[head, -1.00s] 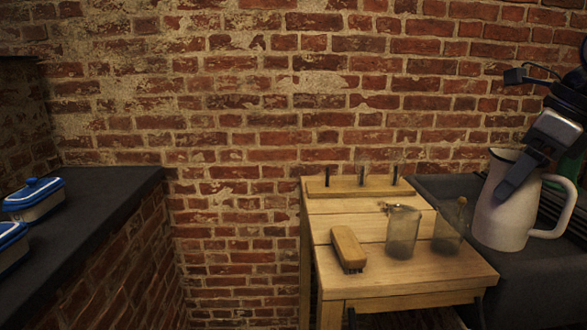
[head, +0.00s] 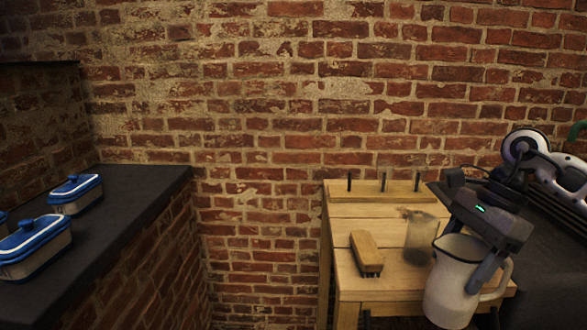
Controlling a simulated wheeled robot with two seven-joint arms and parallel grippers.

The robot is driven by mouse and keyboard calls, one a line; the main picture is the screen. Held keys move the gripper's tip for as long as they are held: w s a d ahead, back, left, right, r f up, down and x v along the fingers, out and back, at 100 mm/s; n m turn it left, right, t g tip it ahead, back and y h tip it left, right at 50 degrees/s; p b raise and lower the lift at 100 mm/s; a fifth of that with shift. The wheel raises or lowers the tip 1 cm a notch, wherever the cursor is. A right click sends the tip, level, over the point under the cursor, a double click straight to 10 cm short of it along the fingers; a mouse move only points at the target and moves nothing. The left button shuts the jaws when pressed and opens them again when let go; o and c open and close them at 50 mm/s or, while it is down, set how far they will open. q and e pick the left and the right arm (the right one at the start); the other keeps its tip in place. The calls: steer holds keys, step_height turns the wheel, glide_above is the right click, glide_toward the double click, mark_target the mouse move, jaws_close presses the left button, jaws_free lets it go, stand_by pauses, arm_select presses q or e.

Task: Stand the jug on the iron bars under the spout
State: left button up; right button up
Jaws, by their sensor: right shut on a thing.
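The cream jug (head: 455,285) is near the lower right of the head view, about upright, its handle to the right. My right gripper (head: 472,250) is shut on the jug at its rim and holds it in front of the wooden table's right side. Dark bars (head: 552,208), likely the iron bars, show partly behind my right arm on the right counter. A green curved piece (head: 577,130) shows at the right edge; I cannot tell if it is the spout. My left gripper is not in view.
The wooden table (head: 350,210) carries a brush (head: 366,252), a glass jar (head: 420,238) and a pegged rack (head: 372,192). The dark right counter (head: 555,270) has bare room. Blue-lidded boxes (head: 35,248) stand on the left counter (head: 120,210).

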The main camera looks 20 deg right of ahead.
steer(key=a+f+n+g+h+p, duration=0.1)
steer(key=a+f+n+g+h, duration=0.1)
steer(key=a+n, duration=0.7)
steer(key=a+f+n+g+h+p, duration=0.1)
steer(key=a+f+n+g+h, duration=0.1)
steer(key=a+f+n, duration=0.3)
steer(key=a+n, duration=0.4)
steer(key=n, duration=0.1)
steer(key=shift+s+a+g+h+p, duration=0.3)
steer(key=shift+s+a+g, duration=0.05)
steer(key=shift+g, duration=0.05)
steer(key=shift+a, duration=0.1)
